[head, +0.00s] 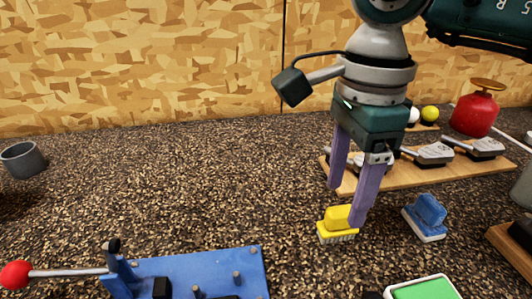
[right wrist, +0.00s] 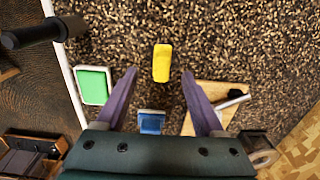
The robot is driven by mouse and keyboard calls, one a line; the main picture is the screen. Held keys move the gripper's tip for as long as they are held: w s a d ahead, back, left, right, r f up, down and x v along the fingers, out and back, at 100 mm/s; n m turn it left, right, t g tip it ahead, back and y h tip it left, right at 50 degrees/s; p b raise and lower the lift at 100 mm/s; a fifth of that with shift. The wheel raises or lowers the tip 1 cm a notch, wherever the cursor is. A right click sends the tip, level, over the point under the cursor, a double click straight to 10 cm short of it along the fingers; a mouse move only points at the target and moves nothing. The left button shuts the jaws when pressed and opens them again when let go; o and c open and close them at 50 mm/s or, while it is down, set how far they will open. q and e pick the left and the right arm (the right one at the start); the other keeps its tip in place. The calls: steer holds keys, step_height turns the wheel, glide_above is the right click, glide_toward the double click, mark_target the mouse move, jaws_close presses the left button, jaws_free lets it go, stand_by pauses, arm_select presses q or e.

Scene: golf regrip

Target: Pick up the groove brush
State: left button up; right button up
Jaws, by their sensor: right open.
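Two small brushes lie on the speckled surface, and I cannot tell by a label which is the groove brush. The yellow brush (head: 337,224) has pale bristles underneath; it also shows in the right wrist view (right wrist: 162,63). The blue brush (head: 428,217) with a white base lies to its right and shows in the right wrist view (right wrist: 151,122). My right gripper (head: 346,206) points down with purple fingers apart and nothing held. In the head view its near finger overlaps the yellow brush's right edge; contact is unclear. My left gripper is out of view.
A wooden board (head: 455,173) with several club heads lies behind the brushes. A red canister (head: 474,114) stands behind it. A green-topped white pad (head: 425,289) and a blue fixture (head: 205,272) are in front. A grey cup (head: 22,159) stands far left. The middle-left surface is clear.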

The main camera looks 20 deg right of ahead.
mark_target(342, 210)
step_height(342, 210, down, 5)
steer(key=shift+w+d+p, duration=0.1)
steer(key=shift+d+p, duration=0.05)
steer(key=shift+p, duration=0.15)
jaws_close()
stand_by(0.5)
